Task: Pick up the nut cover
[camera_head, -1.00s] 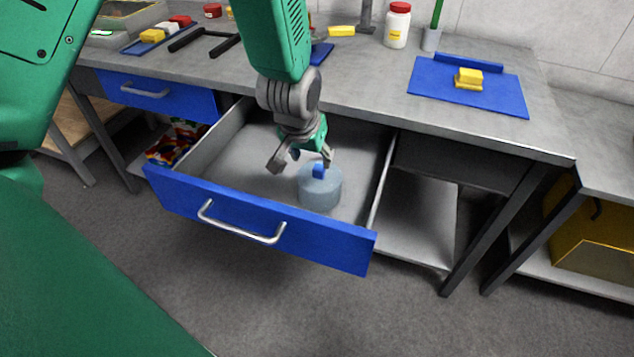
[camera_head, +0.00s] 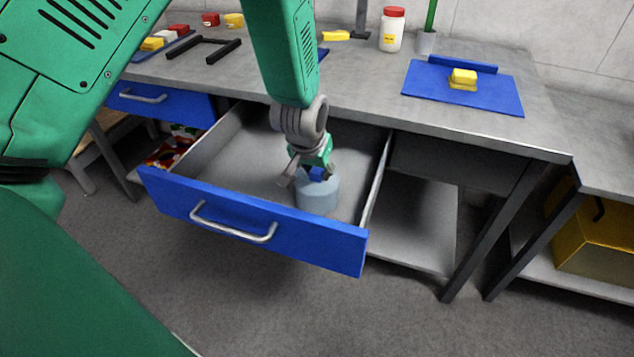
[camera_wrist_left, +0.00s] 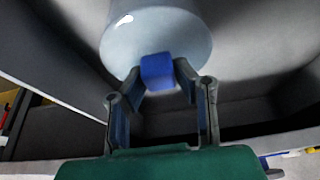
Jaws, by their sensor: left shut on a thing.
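The nut cover (camera_head: 318,196) is a pale grey-blue, round, translucent cap with a blue block-shaped knob on top. It is in the open drawer (camera_head: 250,238), near the front right; it also shows in the left wrist view (camera_wrist_left: 156,38). My left gripper (camera_head: 308,177) reaches down into the drawer from above. Its fingers are shut on the blue knob, which sits between the fingertips in the left wrist view (camera_wrist_left: 160,75). Whether the cover touches the drawer floor cannot be told. My right gripper is not in view.
The drawer's front panel has a metal handle (camera_head: 232,228). On the worktop are a blue mat (camera_head: 420,85) with a yellow block (camera_head: 463,77), a white jar with a red lid (camera_head: 392,30) and a black frame (camera_head: 205,50). The drawer floor left of the cover looks clear.

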